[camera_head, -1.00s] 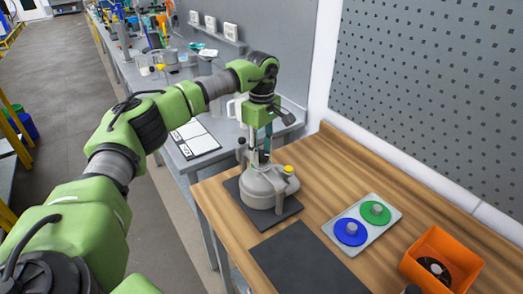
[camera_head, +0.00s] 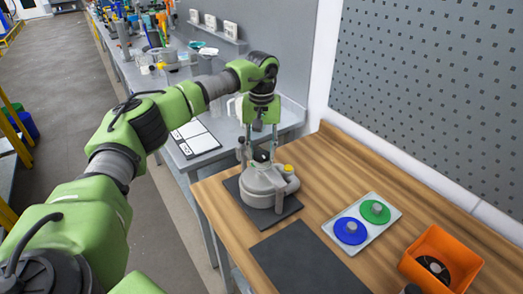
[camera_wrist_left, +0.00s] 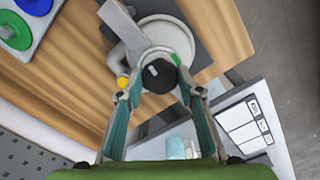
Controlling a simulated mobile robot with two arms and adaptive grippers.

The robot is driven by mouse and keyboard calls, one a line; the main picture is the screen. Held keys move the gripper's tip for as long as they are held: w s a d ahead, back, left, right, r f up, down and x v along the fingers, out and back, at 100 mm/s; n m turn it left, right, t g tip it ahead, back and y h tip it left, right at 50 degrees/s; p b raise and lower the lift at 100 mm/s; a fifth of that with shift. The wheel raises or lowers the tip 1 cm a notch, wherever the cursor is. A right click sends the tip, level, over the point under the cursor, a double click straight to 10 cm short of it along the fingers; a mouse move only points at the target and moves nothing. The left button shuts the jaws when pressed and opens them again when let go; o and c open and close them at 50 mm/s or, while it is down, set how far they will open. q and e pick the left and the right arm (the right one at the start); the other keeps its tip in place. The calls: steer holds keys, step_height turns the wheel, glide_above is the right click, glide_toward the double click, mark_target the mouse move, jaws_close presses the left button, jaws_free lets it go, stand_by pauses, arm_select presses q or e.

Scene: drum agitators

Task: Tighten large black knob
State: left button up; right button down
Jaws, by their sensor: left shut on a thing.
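The large black knob (camera_head: 261,156) sits on top of a grey round drum agitator (camera_head: 262,190), which stands on a dark mat on the wooden table. My left gripper (camera_head: 260,152) points down from above, with one finger on each side of the knob. In the left wrist view the knob (camera_wrist_left: 159,76) lies between the two fingertips (camera_wrist_left: 158,82), and the gripper is shut on it. A yellow cap (camera_head: 288,168) sits on the agitator's side beside the knob. My right gripper is not in view.
A white tray (camera_head: 331,231) with a blue disc (camera_head: 351,237) and a green disc (camera_head: 383,217) lies to the right. An orange bin (camera_head: 450,250) stands farther right. An empty dark mat (camera_head: 305,265) lies in front. A grey bench with tools runs behind.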

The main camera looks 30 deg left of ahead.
mark_target(261, 154)
arm_select(q)
steer(key=shift+w+a+r+m, duration=0.15)
steer(key=shift+r+m, duration=0.15)
steer(key=shift+m, duration=0.7)
steer(key=o, duration=1.1)
steer(key=shift+f, duration=0.1)
steer(key=r, duration=1.2)
steer(key=shift+s, duration=0.2)
